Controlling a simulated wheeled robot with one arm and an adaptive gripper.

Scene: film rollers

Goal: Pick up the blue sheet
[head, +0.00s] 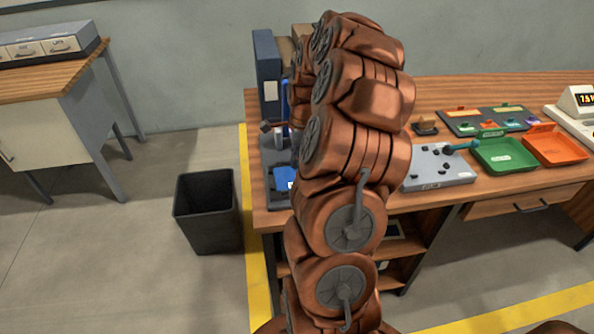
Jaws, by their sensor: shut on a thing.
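My copper-coloured arm rises through the middle of the head view and bends over at the top. It covers the place where my gripper would show, so I cannot see the fingers. A thin upright blue piece (284,104) shows just left of the arm, above the left end of the bench. Another small blue piece with a white patch (284,178) lies lower, on a grey device (271,155) partly behind the arm. I cannot tell which of these, if either, is the blue sheet.
The wooden bench (440,93) holds a grey block with dark knobs (438,177), a green tray (504,154), an orange tray (554,160) and a scale-like device (577,100). A dark blue-grey binder (266,70) stands at the back left. A black bin (207,210) stands on the floor.

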